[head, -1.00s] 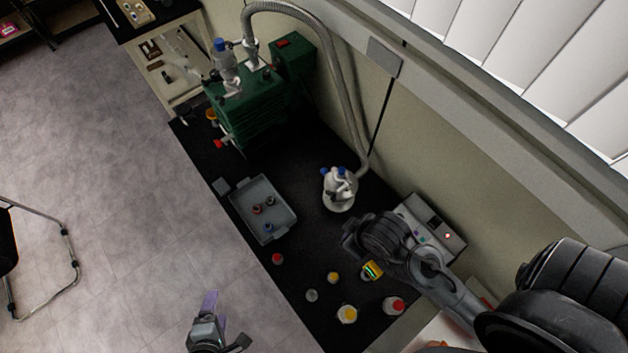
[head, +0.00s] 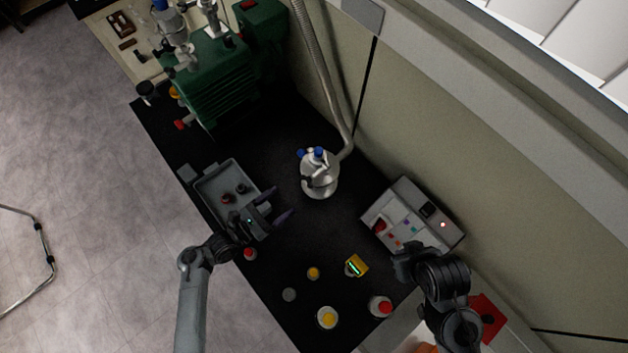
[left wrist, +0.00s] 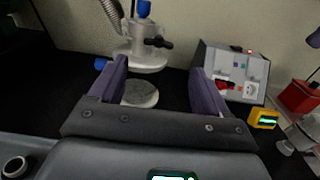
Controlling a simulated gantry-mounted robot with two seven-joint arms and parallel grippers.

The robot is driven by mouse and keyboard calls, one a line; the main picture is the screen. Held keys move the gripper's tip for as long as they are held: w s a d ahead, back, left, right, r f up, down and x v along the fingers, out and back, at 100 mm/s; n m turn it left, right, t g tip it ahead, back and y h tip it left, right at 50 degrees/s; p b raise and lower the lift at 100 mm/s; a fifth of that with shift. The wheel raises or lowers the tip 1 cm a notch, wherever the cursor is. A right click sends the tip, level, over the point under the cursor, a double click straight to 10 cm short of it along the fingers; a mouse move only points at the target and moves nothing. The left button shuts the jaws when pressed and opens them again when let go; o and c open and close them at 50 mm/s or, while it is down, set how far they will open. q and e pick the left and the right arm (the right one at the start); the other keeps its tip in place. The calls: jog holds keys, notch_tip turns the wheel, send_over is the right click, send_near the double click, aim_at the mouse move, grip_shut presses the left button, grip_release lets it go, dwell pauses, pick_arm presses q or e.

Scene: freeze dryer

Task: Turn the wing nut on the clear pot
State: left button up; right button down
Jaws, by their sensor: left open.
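The clear pot (head: 320,182) stands on the black bench, with a pale top, blue caps and a grey hose behind it. In the left wrist view the pot's pale top plate (left wrist: 140,62) lies beyond the fingers, with a dark fitting on its right side. A pale grey disc shows below the plate, between the fingers. I cannot tell which fitting is the wing nut. My left gripper (head: 279,203) is open and empty, left of the pot and apart from it, its purple-grey fingers pointing toward it. My right gripper (head: 402,260) is by the grey control box; its fingers are unclear.
A grey tray (head: 208,200) holding small dark-capped items lies beneath and beside my left gripper. The grey control box (head: 440,228) stands right of the pot. A yellow device (head: 357,265) and several capped jars stand in front. A green pump (head: 225,75) stands at the back left.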

aim_at(308, 180)
pick_arm(q)
jog(key=x, duration=1)
jog(key=shift+w+d+r+b, duration=0.1)
jog(key=shift+w+d+b, duration=0.1)
jog(key=shift+w+b, duration=0.15)
jog(key=c, duration=1.1)
jog(key=shift+o, duration=0.2)
jog(key=shift+m, duration=0.4)
